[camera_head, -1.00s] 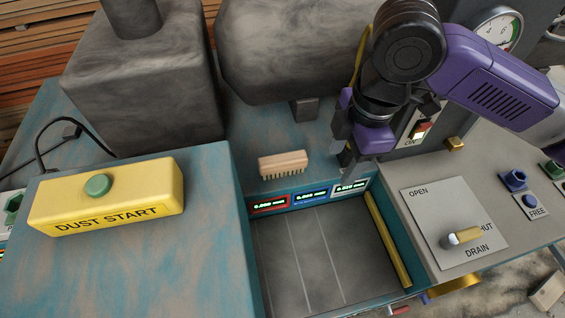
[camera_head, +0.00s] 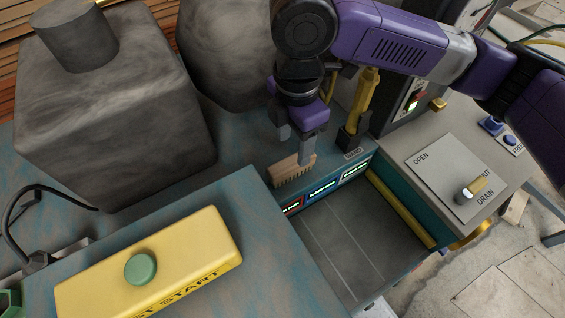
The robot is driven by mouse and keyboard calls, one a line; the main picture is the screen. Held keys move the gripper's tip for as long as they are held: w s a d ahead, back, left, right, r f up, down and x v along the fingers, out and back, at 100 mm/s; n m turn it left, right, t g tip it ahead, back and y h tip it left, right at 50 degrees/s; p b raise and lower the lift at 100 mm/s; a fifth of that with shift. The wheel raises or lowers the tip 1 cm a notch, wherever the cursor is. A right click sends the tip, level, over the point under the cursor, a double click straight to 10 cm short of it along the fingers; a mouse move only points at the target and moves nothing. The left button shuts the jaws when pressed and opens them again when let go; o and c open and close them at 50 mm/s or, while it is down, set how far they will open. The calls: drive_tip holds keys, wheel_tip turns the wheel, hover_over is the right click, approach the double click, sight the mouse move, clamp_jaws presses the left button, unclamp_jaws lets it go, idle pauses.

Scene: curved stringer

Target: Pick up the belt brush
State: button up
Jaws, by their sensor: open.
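The belt brush (camera_head: 290,173) has a light wooden back with dark bristles. It rests on the blue-grey machine top, just behind the small digital displays. My gripper (camera_head: 304,158) points down at the brush, with its fingers at the brush's right half. The jaws are open. The near finger covers part of the brush. I cannot tell whether either finger touches it.
A yellow box with a green button (camera_head: 140,267) stands at the front left. A large grey block (camera_head: 110,110) stands behind it. A yellow-handled tool (camera_head: 361,105) stands upright right of my gripper. The recessed tray (camera_head: 345,235) in front is empty. A drain lever panel (camera_head: 455,180) is at right.

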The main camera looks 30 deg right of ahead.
sight(292, 161)
drive_tip(key=f, duration=0.4)
drive_tip(key=f+p, duration=0.1)
drive_tip(key=f, duration=0.1)
drive_tip(key=shift+s+a+f, duration=0.2)
drive_tip(key=shift+s+a, duration=0.05)
drive_tip(key=shift+a, duration=0.1)
clamp_jaws()
